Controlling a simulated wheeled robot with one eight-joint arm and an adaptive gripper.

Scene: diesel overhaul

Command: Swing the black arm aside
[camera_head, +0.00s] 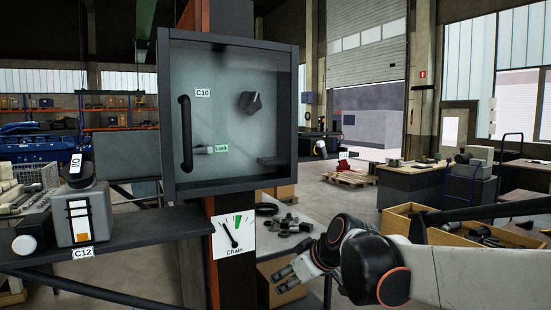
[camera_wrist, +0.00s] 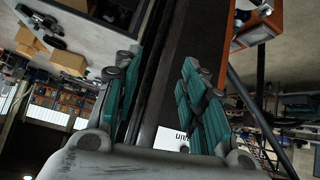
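A long black bar (camera_head: 500,210) extends in from the right edge over a wooden tray; it may be the black arm, but I cannot tell for sure. A black vertical handle (camera_head: 185,134) is on the front of the glass-fronted cabinet C10 (camera_head: 173,60). My gripper (camera_head: 281,281) is low in the centre, right of the Chain card and apart from the bar and the handle. In the wrist view my gripper (camera_wrist: 150,72) has its two teal-padded fingers spread apart, with nothing held between them.
The Chain gauge card (camera_head: 233,237) is on the post below the cabinet. A dark shelf (camera_head: 150,232) at left carries the grey unit C12 (camera_head: 82,212). A bench (camera_head: 320,215) with dark parts stands behind my gripper. The wooden tray (camera_head: 400,220) is at right.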

